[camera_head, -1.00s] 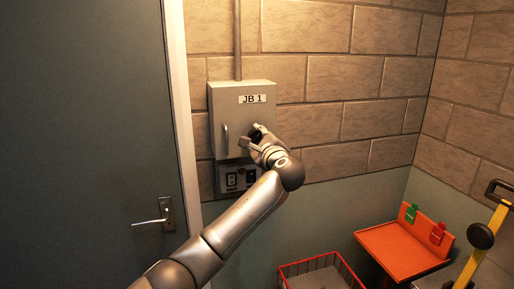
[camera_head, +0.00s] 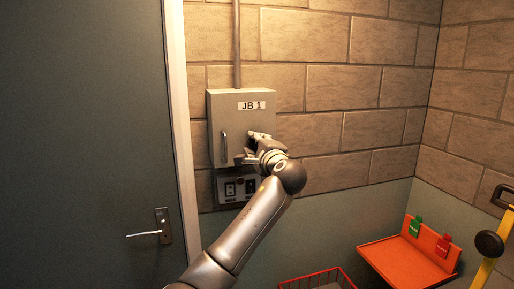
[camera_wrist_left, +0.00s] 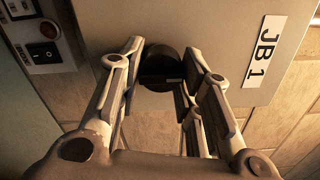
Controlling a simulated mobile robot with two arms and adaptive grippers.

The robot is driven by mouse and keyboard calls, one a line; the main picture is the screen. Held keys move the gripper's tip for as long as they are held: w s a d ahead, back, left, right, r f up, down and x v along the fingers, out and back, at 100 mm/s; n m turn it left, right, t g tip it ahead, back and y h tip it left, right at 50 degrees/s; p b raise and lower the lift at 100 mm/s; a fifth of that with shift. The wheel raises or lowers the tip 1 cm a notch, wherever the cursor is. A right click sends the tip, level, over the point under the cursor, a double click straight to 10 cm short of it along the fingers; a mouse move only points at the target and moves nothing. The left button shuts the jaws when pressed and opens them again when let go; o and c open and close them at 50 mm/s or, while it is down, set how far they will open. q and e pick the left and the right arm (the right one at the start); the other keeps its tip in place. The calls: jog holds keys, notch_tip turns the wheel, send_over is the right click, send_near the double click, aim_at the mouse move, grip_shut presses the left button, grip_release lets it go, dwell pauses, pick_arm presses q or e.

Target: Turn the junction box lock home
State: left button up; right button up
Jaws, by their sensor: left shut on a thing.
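The junction box (camera_head: 238,120) is a grey cabinet labelled JB 1, mounted on the block wall, with its door closed. Its lock (camera_wrist_left: 162,66) is a round black knob on the box front, seen in the left wrist view. My left gripper (camera_head: 254,146) is at the right side of the box front. In the wrist view its two fingers (camera_wrist_left: 164,56) stand on either side of the knob and are shut on it. In the head view my gripper hides most of the lock. My right gripper is in neither view.
A bar handle (camera_head: 224,146) is on the box's left side. A switch panel (camera_head: 236,187) sits just below the box. A grey door (camera_head: 90,130) is at left. An orange shelf with tags (camera_head: 405,262), a red basket (camera_head: 312,279) and a yellow-framed item are at lower right.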

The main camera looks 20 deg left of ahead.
pick_arm(q)
jog(key=shift+f, duration=0.1)
jog(key=o, duration=1)
jog(key=v, duration=1.2)
